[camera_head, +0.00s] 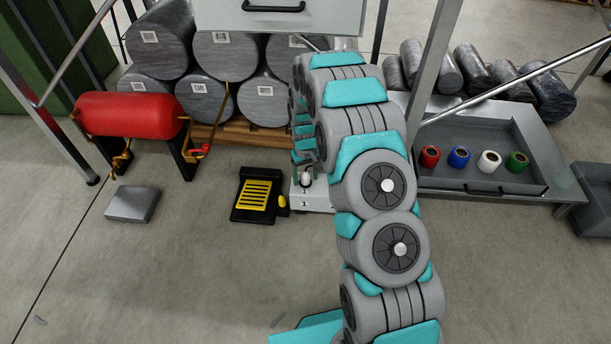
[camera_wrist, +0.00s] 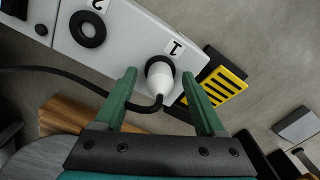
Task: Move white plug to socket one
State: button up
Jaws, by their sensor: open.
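The white plug (camera_wrist: 161,82) stands in the dark ring of socket one (camera_wrist: 152,62), beside the label "1" on a white box (camera_wrist: 125,35). A black cable (camera_wrist: 85,83) runs from the plug's near end to the left. My gripper (camera_wrist: 158,74) is open, with its green fingers apart on both sides of the plug. I see gaps between the fingers and the plug. Socket two, a black ring (camera_wrist: 87,29) by the label "2", is empty. In the head view the plug (camera_head: 306,180) shows small on the box (camera_head: 316,200); my arm hides the gripper.
A black and yellow pedal (camera_head: 254,197) lies on the floor left of the box. A red tank (camera_head: 130,114) stands farther left. A grey tray (camera_head: 450,180) with coloured rolls is at right. Stacked grey cylinders (camera_head: 225,55) stand behind. The front floor is mostly clear.

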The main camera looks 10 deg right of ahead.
jog(key=shift+r, duration=4)
jog(key=s+r+p, duration=0.2)
jog(key=s+r, duration=1.5)
jog(key=r, duration=0.2)
jog(key=s+r+m+g, duration=0.1)
jog(key=s+r, duration=0.3)
jog(key=s, duration=0.9)
jog(key=s+r+p, duration=0.1)
jog(key=s+r, duration=0.3)
jog(key=s, duration=0.9)
jog(key=shift+s+r+m+g, duration=0.25)
jog(key=shift+s+m+g, duration=0.05)
jog(key=shift+m+g, duration=0.1)
jog(key=shift+d, duration=0.1)
